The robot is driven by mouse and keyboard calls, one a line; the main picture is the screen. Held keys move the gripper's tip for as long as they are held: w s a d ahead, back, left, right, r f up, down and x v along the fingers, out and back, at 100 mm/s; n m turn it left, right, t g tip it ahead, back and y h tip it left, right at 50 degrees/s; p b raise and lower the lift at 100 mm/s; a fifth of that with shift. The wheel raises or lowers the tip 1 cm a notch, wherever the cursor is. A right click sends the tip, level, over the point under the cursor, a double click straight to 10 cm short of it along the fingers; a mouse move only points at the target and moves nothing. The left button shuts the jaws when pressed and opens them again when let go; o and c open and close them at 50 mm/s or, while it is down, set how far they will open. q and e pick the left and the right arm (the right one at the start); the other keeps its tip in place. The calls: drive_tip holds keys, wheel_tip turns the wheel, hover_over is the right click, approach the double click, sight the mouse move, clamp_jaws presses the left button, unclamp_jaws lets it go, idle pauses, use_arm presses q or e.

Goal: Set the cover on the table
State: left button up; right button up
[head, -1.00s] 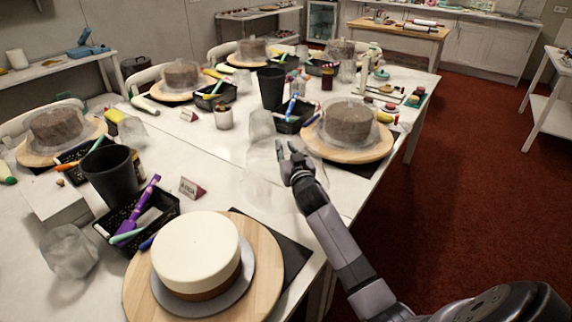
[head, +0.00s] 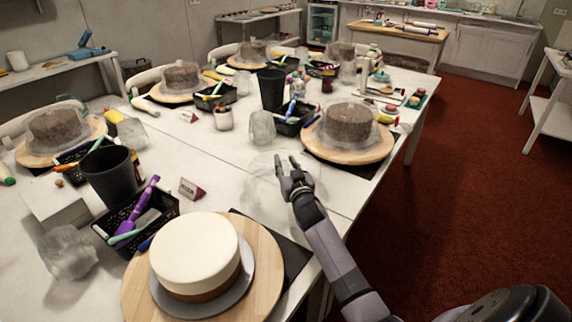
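The cover is a clear, faint dome (head: 262,172) low over the bare white table in the head view, right of the table's centre seam. Its outline is hard to make out, and I cannot tell whether its rim touches the table all round. My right gripper (head: 286,161) is at the cover, with its two fingers a little apart. Whether they pinch the clear cover or are free of it cannot be told. The white cake (head: 195,250) stands uncovered on a grey board and round wooden turntable (head: 262,240) in front. My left gripper is not in view.
The table (head: 225,170) has free room around the cover. A brown cake under a clear dome (head: 350,124) stands on a turntable behind right. A crumpled clear bag (head: 262,128), a small sign (head: 190,188) and a black tool basket (head: 150,215) are nearby.

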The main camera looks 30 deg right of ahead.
drive_tip(key=shift+o, duration=1)
drive_tip(key=shift+r, duration=0.2)
drive_tip(key=v, duration=1.2)
